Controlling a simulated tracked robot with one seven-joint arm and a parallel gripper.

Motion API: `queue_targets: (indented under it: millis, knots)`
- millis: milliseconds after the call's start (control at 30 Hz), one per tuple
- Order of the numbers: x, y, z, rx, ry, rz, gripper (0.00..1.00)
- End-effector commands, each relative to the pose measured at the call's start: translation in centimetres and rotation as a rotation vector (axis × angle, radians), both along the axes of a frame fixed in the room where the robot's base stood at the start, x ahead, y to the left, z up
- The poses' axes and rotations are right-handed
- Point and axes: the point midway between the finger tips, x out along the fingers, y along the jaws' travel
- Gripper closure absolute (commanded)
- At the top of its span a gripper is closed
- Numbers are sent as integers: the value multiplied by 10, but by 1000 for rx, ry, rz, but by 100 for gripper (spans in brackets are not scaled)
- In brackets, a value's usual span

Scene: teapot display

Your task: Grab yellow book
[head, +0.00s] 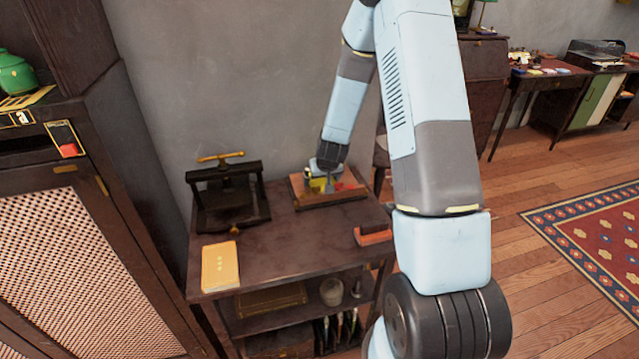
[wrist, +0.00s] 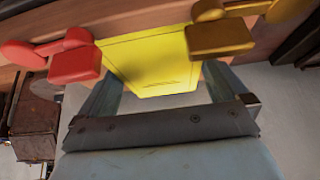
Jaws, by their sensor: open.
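A bright yellow, book-like block (wrist: 150,60) with a thin dark outline lies between the fingers of my gripper (wrist: 163,80) in the wrist view. The fingers stand apart, one on each side of it, and I cannot tell whether they touch it. In the head view my gripper (head: 325,183) is low over a wooden tray (head: 345,199) on the dark table, with a bit of the yellow block (head: 317,184) showing there. A second, orange-yellow book (head: 220,266) lies flat at the table's front left corner, away from my gripper.
A red piece (wrist: 70,66) and a gold piece (wrist: 220,37) flank the yellow block closely. A black press (head: 228,192) with a brass handle stands left of the tray. A red-orange block (head: 374,235) lies near the right edge. The table's middle (head: 295,235) is clear.

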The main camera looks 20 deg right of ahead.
Motion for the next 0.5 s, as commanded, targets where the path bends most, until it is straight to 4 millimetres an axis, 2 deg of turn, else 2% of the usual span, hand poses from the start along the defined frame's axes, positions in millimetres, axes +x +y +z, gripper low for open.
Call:
queue_targets:
  millis: [300,500]
  knots:
    - [1,0,-2,0,-1,0,1]
    - [1,0,-2,0,-1,0,20]
